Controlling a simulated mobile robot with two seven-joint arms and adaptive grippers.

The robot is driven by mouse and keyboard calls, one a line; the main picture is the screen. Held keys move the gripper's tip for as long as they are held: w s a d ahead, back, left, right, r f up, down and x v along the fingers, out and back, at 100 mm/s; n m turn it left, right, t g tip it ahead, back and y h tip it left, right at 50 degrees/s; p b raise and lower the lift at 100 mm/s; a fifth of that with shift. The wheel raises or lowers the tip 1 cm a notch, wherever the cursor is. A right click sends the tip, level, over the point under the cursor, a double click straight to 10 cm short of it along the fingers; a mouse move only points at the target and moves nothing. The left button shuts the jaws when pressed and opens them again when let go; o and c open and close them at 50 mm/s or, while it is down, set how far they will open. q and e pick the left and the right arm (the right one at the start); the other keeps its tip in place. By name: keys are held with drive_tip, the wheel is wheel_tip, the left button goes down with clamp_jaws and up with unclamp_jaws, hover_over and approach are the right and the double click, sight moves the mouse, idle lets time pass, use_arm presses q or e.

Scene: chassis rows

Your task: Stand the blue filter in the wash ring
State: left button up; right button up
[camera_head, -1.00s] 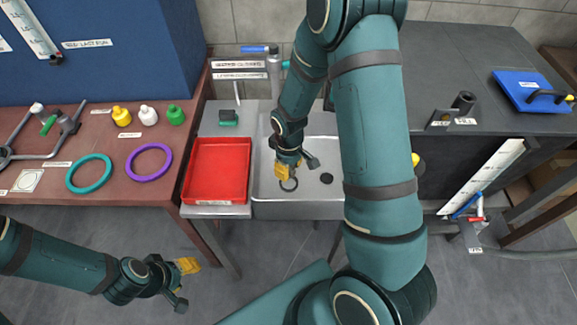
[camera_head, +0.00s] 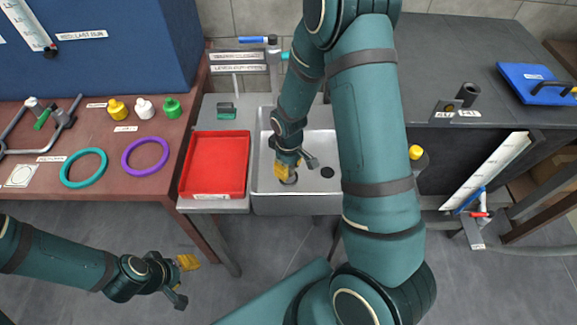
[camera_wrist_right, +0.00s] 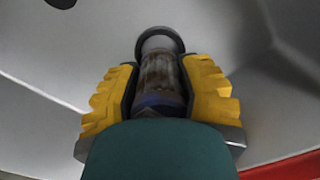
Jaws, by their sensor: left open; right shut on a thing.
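My right gripper (camera_head: 285,170) is low in the metal sink (camera_head: 262,195), pointing down over the dark wash ring (camera_head: 291,181), which it partly hides. In the right wrist view it is shut on a filter (camera_wrist_right: 160,76), a brownish, partly clear cylinder with a blue band near the jaws. The filter's pale far end shows within the outline of the dark ring (camera_wrist_right: 160,29). I cannot tell how deep it sits or whether it touches the bottom. My left gripper (camera_head: 188,262) is open and empty over the floor, in front of the brown table.
A red tray (camera_head: 243,189) stands left of the sink. The brown table (camera_head: 100,190) holds a teal ring (camera_head: 64,174), a purple ring (camera_head: 124,163) and small yellow, white and green bottles. The sink has a dark drain (camera_head: 327,172). My right arm hides its right part.

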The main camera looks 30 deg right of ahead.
drive_tip(key=shift+f, duration=0.3)
idle(0.4)
drive_tip(key=shift+f+b, duration=0.35)
drive_tip(key=shift+b, duration=0.2)
drive_tip(key=shift+f+b, duration=0.7)
drive_tip(key=shift+f, duration=0.2)
drive_tip(key=o, duration=1.2)
drive_tip(key=shift+c, duration=0.2)
wheel_tip(320, 180, up, 12)
drive_tip(key=shift+r, duration=0.1)
